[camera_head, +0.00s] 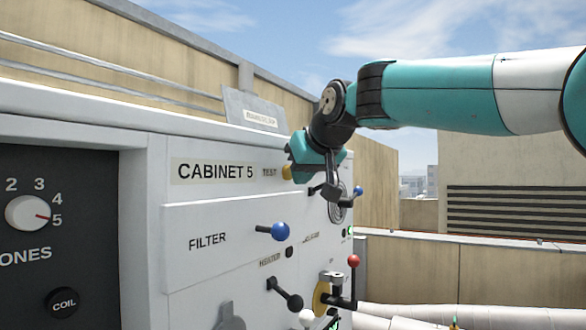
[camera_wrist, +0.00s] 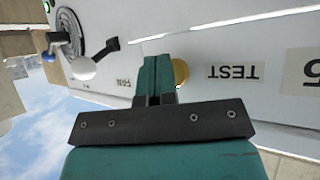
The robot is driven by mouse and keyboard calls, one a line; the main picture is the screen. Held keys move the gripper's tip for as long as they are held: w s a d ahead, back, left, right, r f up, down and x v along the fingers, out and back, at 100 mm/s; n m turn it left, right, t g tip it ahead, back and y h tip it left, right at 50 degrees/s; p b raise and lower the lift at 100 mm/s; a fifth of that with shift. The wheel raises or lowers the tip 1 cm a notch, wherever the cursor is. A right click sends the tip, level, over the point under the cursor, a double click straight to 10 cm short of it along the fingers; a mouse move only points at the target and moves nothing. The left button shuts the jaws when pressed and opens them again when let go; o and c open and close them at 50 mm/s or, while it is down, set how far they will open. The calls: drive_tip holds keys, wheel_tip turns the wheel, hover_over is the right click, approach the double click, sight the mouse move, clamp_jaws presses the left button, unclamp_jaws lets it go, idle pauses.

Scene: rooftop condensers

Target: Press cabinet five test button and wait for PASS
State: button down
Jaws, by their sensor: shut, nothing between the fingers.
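The cabinet five panel (camera_head: 180,215) carries a "CABINET 5" label (camera_head: 215,171) and a small "TEST" label (camera_head: 269,172). The yellow test button (camera_head: 287,172) sits just right of that label, partly hidden by my gripper (camera_head: 294,160). In the wrist view, upside down, the yellow button (camera_wrist: 181,72) shows right beside my shut, empty fingers (camera_wrist: 156,78), with the "TEST" label (camera_wrist: 234,73) to its right. The fingertips overlap the button's edge in the picture; I cannot tell whether they touch it. No PASS reading is legible.
Below are a blue-knobbed filter handle (camera_head: 279,232), a black lever (camera_head: 290,299) and a red-knobbed lever (camera_head: 354,262). A zone dial (camera_head: 28,213) is at left. A small green light (camera_head: 350,231) shows at right. Open sky lies above the cabinet.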

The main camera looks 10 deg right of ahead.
idle(0.5)
drive_tip(key=shift+s+d+b, duration=0.55)
drive_tip(key=shift+s+d, duration=0.1)
drive_tip(key=s+d+b, duration=0.2)
drive_tip(key=s+d, duration=0.1)
drive_tip(key=shift+s+d, duration=0.25)
drive_tip(key=shift+s, duration=0.05)
idle(0.7)
